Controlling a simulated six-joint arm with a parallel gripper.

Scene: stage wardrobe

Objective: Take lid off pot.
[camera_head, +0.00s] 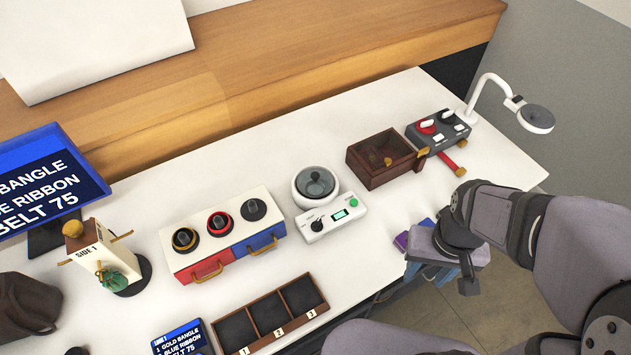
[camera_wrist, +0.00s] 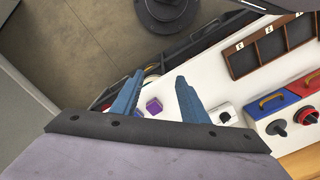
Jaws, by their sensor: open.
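The pot (camera_head: 298,195) is a round white vessel near the middle of the table, behind a white control box (camera_head: 333,219) with a black knob, a small display and a green button. A dark, see-through lid (camera_head: 318,182) with a knob sits on top of it. My gripper (camera_head: 440,270) hangs off the table's front edge, to the right of the pot and well apart from it. In the wrist view, its two blue fingers (camera_wrist: 157,94) are spread with nothing between them. The pot and lid do not clearly show in the wrist view.
A brown wooden box (camera_head: 372,174) and a grey switch panel (camera_head: 440,130) stand right of the pot. A red and blue drawer unit (camera_head: 185,257) stands left. A three-slot tray (camera_head: 235,312) lies in front. A small purple object (camera_head: 402,240) lies near my gripper.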

